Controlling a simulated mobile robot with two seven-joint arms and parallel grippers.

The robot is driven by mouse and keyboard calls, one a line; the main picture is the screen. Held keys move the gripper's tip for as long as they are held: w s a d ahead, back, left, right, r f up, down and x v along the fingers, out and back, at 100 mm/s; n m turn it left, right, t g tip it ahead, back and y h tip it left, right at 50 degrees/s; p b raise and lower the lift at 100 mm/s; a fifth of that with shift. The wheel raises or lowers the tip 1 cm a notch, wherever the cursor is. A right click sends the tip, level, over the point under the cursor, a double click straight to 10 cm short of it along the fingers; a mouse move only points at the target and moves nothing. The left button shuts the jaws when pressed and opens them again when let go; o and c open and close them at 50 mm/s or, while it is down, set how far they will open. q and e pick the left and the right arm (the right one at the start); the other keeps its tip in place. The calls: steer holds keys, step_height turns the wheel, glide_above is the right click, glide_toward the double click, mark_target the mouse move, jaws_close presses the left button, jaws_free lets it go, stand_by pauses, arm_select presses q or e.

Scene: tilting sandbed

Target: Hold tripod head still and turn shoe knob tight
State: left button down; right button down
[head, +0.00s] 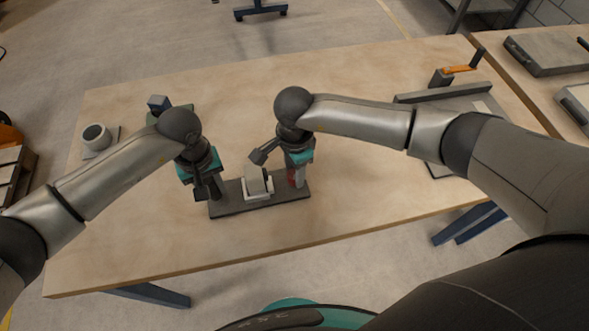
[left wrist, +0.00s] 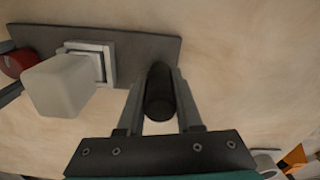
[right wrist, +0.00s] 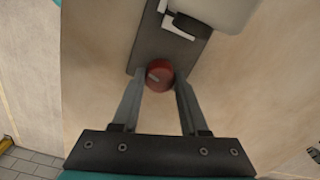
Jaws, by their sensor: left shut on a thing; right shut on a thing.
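The tripod head appears as a dark flat plate (head: 232,207) near the table's front edge, with a pale block (head: 256,181) in a white frame at its middle. A dark upright post (left wrist: 160,95) stands at its left end. My left gripper (head: 208,190) is shut on this post, one finger on each side. The red shoe knob (right wrist: 160,75) is at the plate's right end; it also shows in the head view (head: 292,180), partly hidden. My right gripper (right wrist: 160,88) is shut on the knob, with its fingers on both sides and a light mark visible on the knob's top.
A device with an orange handle (head: 460,69) and a grey bar (head: 440,93) are at the back right. The wooden table (head: 240,100) is clear behind the plate.

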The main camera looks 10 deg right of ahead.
steer(key=m, duration=1.3)
steer(key=shift+m, duration=0.4)
steer(key=m, duration=1.2)
steer(key=shift+m, duration=0.4)
steer(key=shift+c, duration=2.1)
jaws_free()
step_height(320, 180, up, 12)
